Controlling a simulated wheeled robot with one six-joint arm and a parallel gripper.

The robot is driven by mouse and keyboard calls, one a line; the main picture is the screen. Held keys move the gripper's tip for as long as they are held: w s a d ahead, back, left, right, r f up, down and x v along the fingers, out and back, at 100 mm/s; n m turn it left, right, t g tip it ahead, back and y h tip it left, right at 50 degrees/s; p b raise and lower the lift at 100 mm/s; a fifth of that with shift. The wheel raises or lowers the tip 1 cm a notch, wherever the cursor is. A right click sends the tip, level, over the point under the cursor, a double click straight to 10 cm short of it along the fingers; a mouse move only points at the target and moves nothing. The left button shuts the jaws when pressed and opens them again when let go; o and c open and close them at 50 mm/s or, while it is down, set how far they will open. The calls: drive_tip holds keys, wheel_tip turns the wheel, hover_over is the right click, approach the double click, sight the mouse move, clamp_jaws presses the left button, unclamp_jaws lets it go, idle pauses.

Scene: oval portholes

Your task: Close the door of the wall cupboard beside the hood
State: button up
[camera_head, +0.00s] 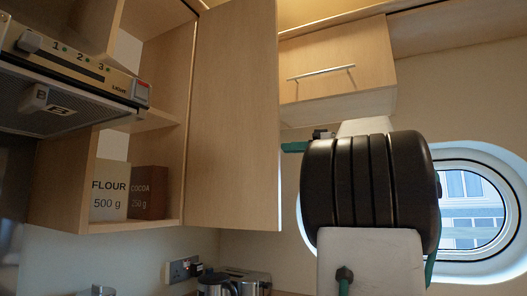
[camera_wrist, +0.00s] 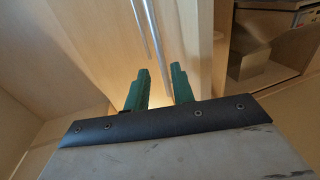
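The wall cupboard (camera_head: 62,185) beside the hood is open in the head view. Its wooden door (camera_head: 232,120) stands swung out on the right of the opening. In the wrist view the door (camera_wrist: 195,35) carries a long metal bar handle (camera_wrist: 154,35). The green fingers of my gripper (camera_wrist: 161,70) are apart, and the lower end of the handle shows between them. I cannot tell whether they touch it. In the head view my dark wrist hides most of the gripper; a bit of green shows by the door's right edge.
A flour box (camera_head: 109,190) and a cocoa box (camera_head: 149,192) stand inside the cupboard. The range hood (camera_head: 70,95) is at the left. Another closed cupboard (camera_head: 340,62) with a bar handle hangs behind. A kettle (camera_head: 216,284) stands below; an oval porthole (camera_head: 475,210) is at right.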

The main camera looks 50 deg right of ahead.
sight(269, 149)
drive_tip(key=x, duration=0.7)
drive_tip(key=shift+s, duration=0.1)
clamp_jaws()
